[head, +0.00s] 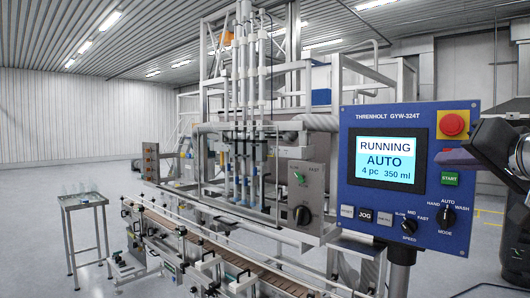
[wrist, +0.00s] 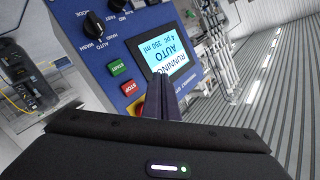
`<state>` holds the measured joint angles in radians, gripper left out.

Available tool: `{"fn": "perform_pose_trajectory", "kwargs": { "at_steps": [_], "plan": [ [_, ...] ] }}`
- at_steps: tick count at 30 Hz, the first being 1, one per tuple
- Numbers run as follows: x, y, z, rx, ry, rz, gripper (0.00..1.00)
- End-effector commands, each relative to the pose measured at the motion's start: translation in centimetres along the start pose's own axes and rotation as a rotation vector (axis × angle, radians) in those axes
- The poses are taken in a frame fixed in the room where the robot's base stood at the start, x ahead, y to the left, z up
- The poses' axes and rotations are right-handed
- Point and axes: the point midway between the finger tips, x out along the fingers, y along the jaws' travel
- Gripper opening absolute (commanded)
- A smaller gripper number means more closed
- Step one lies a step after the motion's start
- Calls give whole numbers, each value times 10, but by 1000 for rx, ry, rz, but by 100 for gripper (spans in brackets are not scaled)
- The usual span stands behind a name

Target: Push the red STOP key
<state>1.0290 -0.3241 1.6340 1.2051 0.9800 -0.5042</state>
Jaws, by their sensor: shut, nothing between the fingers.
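The red STOP key (wrist: 128,87) sits on the blue control panel (head: 365,205), beside the green START key (wrist: 119,68) in the wrist view. In the head view my gripper (head: 445,158) reaches in from the right and hides the STOP key; the START key (head: 450,179) shows just below it. In the wrist view the shut fingers (wrist: 162,88) point at the panel, to the right of the STOP key and over the screen's edge. Nothing is held. I cannot tell whether the fingers touch the panel. The screen (head: 390,160) reads RUNNING, AUTO.
A red mushroom button (head: 453,124) on a yellow plate is just above my gripper; its yellow plate (wrist: 137,107) is partly hidden in the wrist view. Knobs (head: 445,217) and white keys line the panel's lower part. A conveyor (head: 200,245) and filler stand left.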

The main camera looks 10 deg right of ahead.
Motion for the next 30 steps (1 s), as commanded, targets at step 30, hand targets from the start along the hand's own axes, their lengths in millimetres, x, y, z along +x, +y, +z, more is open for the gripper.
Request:
{"fn": "perform_pose_trajectory", "kwargs": {
  "at_steps": [30],
  "plan": [
    [61, 42, -42, 0, -3, -3, 0]
  ]
}}
